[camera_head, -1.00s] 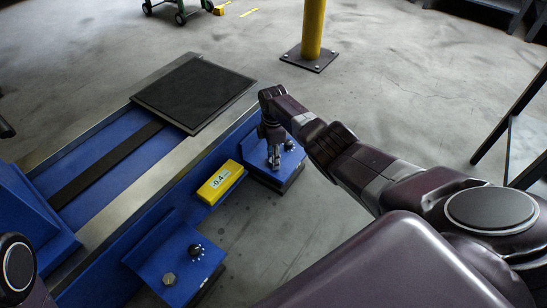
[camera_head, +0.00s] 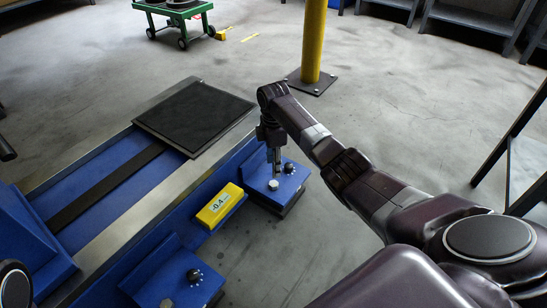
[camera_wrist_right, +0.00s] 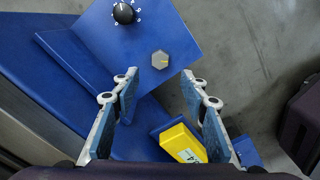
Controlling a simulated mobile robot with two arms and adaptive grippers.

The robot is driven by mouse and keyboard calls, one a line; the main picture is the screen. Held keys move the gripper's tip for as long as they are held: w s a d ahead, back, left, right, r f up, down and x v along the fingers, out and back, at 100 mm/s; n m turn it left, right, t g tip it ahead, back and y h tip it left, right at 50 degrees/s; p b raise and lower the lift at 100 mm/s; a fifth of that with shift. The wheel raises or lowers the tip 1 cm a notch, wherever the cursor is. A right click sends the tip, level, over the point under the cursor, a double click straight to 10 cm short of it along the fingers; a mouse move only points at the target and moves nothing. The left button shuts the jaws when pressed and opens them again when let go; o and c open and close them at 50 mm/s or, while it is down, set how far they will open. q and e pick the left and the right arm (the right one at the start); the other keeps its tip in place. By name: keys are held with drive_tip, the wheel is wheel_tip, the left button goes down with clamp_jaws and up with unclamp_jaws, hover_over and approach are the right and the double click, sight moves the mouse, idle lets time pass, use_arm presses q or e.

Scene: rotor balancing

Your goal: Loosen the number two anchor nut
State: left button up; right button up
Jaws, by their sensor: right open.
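A hex anchor nut (camera_head: 273,185) stands on the far blue foot plate (camera_head: 262,197), beside a black numbered dial (camera_head: 289,168). In the right wrist view the nut (camera_wrist_right: 160,58) sits ahead of the fingertips and between their lines, with the dial (camera_wrist_right: 123,13) beyond it. My right gripper (camera_head: 276,173) points down just above this nut. Its fingers (camera_wrist_right: 168,88) are apart with nothing between them. A second nut (camera_head: 166,303) and dial (camera_head: 194,275) are on the near blue plate. No number label on either nut is readable. My left gripper is out of view.
A yellow display box (camera_head: 219,206) reading about -0.4 sits on the blue machine frame between the two plates. A dark square pad (camera_head: 196,115) lies on the frame. A yellow post (camera_head: 313,45) and a green cart (camera_head: 175,12) stand behind. Grey floor is open between.

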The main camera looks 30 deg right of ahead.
drive_tip(key=shift+r, duration=1.55)
drive_tip(key=shift+s+f, duration=0.1)
